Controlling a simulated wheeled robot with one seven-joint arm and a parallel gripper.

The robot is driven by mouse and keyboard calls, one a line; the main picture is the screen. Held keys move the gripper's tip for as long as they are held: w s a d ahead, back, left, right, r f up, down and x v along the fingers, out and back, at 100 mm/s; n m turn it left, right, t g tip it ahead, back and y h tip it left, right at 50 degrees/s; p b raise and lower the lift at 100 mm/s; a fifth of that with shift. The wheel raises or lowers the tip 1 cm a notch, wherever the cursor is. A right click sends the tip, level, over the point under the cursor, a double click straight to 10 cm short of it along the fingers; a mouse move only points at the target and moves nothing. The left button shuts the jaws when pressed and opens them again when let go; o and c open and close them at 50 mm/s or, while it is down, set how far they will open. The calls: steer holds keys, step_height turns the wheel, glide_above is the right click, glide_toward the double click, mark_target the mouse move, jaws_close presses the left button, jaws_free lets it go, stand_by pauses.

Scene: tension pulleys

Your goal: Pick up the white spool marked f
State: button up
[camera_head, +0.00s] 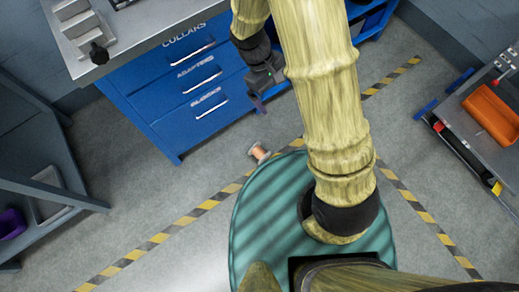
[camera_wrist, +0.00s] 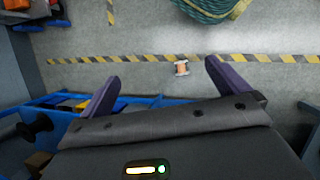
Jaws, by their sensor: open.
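A small spool (camera_head: 260,152) with pale flanges and a copper-orange middle lies on the grey floor beside the edge of my green round base. It also shows in the wrist view (camera_wrist: 181,68), a little beyond my fingertips and between their lines. Any letter on it is too small to read. My gripper (camera_wrist: 162,74) has two purple fingers spread wide with nothing between them. In the head view my gripper (camera_head: 259,103) hangs in front of the blue drawers, above and apart from the spool.
A blue drawer cabinet (camera_head: 192,82) stands at the upper left. A dark shelf with a purple bin (camera_head: 11,223) is at the left. A cart with an orange bin (camera_head: 491,113) is at the right. Yellow-black floor tape (camera_head: 160,238) crosses clear floor.

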steer(key=s+a+f+n+t+h+b, duration=0.1)
steer(key=a+f+n+t+h+b, duration=0.2)
steer(key=f+b, duration=1.2)
steer(key=s+a+f+n+t+h+b, duration=0.1)
steer(key=a+f+n+t+h+b, duration=0.2)
steer(key=f+b, duration=1.3)
steer(key=s+a+f+n+t+h+b, duration=0.1)
steer(key=a+f+n+t+h+b, duration=0.2)
steer(key=f, duration=3.6)
steer(key=shift+s+a+f+n+t+b, duration=0.1)
steer(key=shift+a+n+t+b, duration=0.75)
steer(key=shift+a+n+b, duration=1)
steer(key=shift+s+a+r+n+t+b, duration=0.1)
steer(key=shift+a+n+t+b, duration=0.95)
steer(key=shift+b, duration=1.5)
steer(key=shift+s+a+f+n+t+b, duration=0.1)
steer(key=shift+a+n+t+b, duration=0.6)
steer(key=shift+a+n+b, duration=1.15)
steer(key=shift+d, duration=0.55)
steer(key=shift+w+d, duration=0.2)
steer(key=p, duration=0.2)
glide_toward(260, 153)
steer(key=w+d, duration=0.1)
steer(key=w, duration=0.1)
steer(key=w+d, duration=0.1)
steer(key=w, duration=0.1)
steer(key=shift+d+r, duration=0.3)
steer(key=shift+d, duration=0.05)
steer(key=shift+w, duration=0.15)
steer(key=shift+d, duration=0.1)
